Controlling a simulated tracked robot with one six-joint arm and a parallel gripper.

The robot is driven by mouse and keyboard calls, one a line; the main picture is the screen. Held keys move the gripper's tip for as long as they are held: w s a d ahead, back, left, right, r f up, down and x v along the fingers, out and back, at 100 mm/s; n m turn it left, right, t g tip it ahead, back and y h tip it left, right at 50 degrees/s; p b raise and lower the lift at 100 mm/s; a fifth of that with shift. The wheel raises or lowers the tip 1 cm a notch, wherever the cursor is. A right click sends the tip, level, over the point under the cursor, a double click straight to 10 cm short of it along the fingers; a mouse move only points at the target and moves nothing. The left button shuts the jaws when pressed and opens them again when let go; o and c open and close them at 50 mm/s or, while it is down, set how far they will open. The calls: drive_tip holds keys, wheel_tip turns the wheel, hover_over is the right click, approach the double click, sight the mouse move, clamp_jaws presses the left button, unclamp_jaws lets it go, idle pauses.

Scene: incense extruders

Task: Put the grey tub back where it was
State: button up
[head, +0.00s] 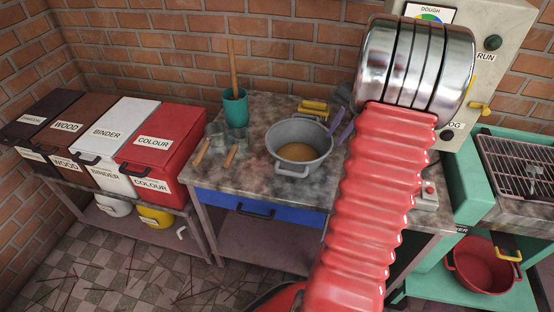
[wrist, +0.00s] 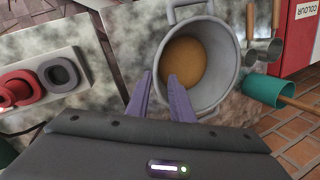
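The grey tub (head: 306,154) stands upright on the stained stone worktop (head: 262,114), with brown stuff inside and a handle facing front. In the wrist view the tub (wrist: 224,62) fills the upper middle, with one handle at the top. My gripper (wrist: 160,75) has two purple fingers, set apart. One finger overlaps the tub's inside and the other is outside, with the side wall between them. I see no clear contact with the wall. In the head view the fingers (head: 337,122) show at the tub's right rim; my red arm hides the worktop beyond.
Lidded bins, including a red one (head: 163,146), are at far left. A teal-framed rack (head: 520,165) is at right.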

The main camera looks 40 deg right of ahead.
drive_tip(key=w+a+r+n+h, duration=0.1)
drive_tip(key=a+r+n, duration=0.3)
drive_tip(key=a, duration=0.8)
drive_tip(key=w+a+r+n+h, duration=0.1)
drive_tip(key=w+a+r+n, duration=0.15)
drive_tip(key=a+r, duration=0.6)
drive_tip(key=s+a+f+n+t, duration=0.1)
drive_tip(key=s+a+n, duration=0.3)
drive_tip(key=a, duration=0.6)
drive_tip(key=s+a+n+t, duration=0.2)
drive_tip(key=s+a+n, duration=0.2)
drive_tip(key=s+a, duration=0.3)
drive_tip(key=a, duration=0.4)
drive_tip(key=shift+a+f+h, duration=0.25)
drive_tip(key=shift+f+h, duration=0.05)
drive_tip(key=shift+f, duration=0.1)
drive_tip(key=shift+o, duration=0.4)
drive_tip(key=shift+s, duration=0.15)
